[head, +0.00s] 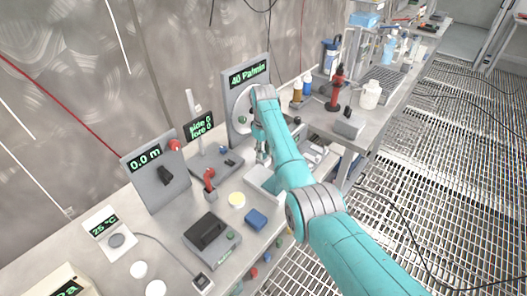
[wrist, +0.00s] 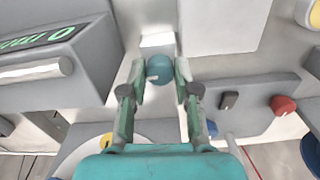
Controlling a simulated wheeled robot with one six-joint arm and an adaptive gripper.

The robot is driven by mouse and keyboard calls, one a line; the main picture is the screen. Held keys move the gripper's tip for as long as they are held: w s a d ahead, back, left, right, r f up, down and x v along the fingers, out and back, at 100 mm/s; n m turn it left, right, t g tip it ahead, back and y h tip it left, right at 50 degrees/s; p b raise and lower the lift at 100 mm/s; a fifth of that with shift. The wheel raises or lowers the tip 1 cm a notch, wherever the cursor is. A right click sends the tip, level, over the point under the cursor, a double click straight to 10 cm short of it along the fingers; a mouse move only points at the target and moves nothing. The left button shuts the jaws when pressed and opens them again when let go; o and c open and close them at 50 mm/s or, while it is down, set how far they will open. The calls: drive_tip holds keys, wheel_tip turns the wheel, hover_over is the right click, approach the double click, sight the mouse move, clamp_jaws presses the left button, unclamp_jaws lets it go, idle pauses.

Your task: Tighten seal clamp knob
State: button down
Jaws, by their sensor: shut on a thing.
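In the wrist view a round blue-teal knob (wrist: 158,68) sits between the fingertips of my gripper (wrist: 160,78). The fingers are closed around the knob's sides, one to its left and one to its right. A pale plate or block lies just behind the knob. In the head view my gripper (head: 262,157) points down at the bench, in front of the panel reading "40 Pa/min" (head: 233,85). The knob is hidden or too small to make out in the head view.
In the wrist view a grey display box (wrist: 60,65) stands close at left, and a dark switch (wrist: 229,101) and red button (wrist: 284,105) at right. In the head view a blue block (head: 256,219), red-topped lever (head: 209,181) and white bottle (head: 370,95) stand on the benches.

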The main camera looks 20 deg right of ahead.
drive_tip(key=m, duration=0.4)
drive_tip(key=shift+f+m, duration=0.1)
drive_tip(key=shift+m, duration=0.2)
drive_tip(key=m, duration=1)
drive_tip(key=shift+m, duration=2.3)
drive_tip(key=c, duration=0.9)
unclamp_jaws()
drive_tip(key=shift+o, duration=0.3)
